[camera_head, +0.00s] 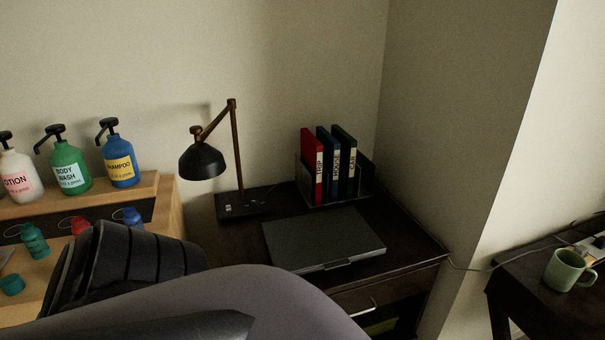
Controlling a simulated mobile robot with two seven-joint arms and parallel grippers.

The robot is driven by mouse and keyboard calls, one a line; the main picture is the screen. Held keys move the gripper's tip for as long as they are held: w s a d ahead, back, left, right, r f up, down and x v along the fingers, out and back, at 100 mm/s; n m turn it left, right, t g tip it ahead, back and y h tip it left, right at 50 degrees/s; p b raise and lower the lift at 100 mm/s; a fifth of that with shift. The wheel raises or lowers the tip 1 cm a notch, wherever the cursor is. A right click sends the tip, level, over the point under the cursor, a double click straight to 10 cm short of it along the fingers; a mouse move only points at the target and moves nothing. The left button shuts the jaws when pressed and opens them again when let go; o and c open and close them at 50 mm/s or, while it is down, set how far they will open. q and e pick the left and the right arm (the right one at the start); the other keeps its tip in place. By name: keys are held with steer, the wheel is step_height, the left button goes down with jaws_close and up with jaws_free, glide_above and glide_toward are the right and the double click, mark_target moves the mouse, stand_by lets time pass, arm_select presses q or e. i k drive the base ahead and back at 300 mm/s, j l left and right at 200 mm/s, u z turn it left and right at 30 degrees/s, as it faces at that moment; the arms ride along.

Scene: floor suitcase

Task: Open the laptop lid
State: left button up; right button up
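A closed dark grey laptop (322,240) lies flat on a dark desk (408,243) in the middle of the head view. Its front edge, with a small notch or tab, faces me. A large grey and black arm part of mine fills the lower left and middle, in front of the desk's left side. Neither gripper's fingertips can be made out, and nothing is seen touching the laptop.
A black desk lamp (203,161) stands behind the laptop to the left. Red, blue and green binders (330,165) stand behind it. Pump bottles (71,167) sit on a wooden shelf at left. A green mug (565,270) stands on another table at right.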

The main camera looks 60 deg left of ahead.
mark_target(327, 239)
steer(key=j+u, duration=0.2)
steer(key=u, duration=1.45)
